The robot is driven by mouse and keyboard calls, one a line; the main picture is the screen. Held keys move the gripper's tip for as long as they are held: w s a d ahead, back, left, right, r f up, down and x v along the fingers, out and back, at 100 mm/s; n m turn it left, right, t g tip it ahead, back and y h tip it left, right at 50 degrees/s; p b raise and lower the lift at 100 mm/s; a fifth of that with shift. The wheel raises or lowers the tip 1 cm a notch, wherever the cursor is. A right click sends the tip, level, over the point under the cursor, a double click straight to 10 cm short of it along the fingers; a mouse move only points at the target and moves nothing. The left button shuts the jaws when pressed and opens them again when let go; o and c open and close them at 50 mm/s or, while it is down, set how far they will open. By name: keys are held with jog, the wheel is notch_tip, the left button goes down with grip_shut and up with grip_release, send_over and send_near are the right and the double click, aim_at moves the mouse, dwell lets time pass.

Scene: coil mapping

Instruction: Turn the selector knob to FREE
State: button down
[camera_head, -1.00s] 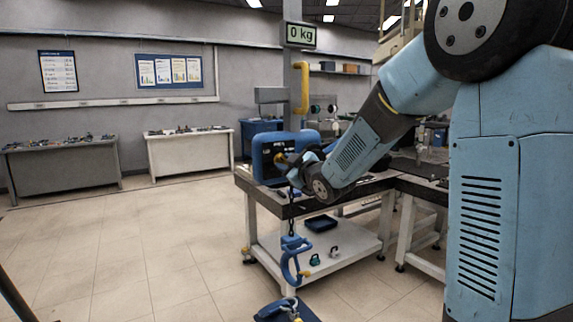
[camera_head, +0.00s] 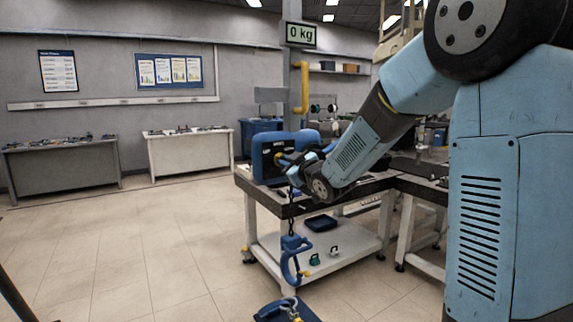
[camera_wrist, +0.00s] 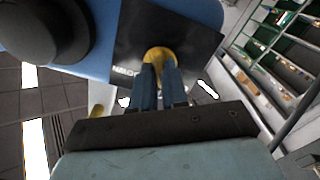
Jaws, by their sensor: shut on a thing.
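The selector knob (camera_wrist: 158,56) is yellow and sits on the black face plate (camera_wrist: 198,45) of a blue box (camera_head: 262,158). My gripper (camera_wrist: 159,70) is shut on the knob, with its two blue fingers on either side of it in the wrist view. Part of a printed label shows on the plate left of the knob; the rest of the lettering is hidden behind my fingers. In the head view my gripper (camera_head: 287,160) reaches the front of the blue box, and the knob is too small there to read its setting.
The box stands on a dark-topped workbench (camera_head: 290,211). A blue hook (camera_head: 291,258) hangs on a chain in front of the bench. A display (camera_head: 300,35) above reads 0 kg. A dark round part (camera_wrist: 45,30) is close at the left in the wrist view. The floor at left is clear.

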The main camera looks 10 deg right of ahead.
jog(key=m, duration=0.5)
jog(key=shift+m, duration=0.6)
jog(key=c, duration=1.1)
grip_release()
jog(key=shift+c, duration=0.2)
jog(key=shift+s, duration=0.1)
jog(key=v, duration=1.3)
jog(key=shift+s+d, duration=0.25)
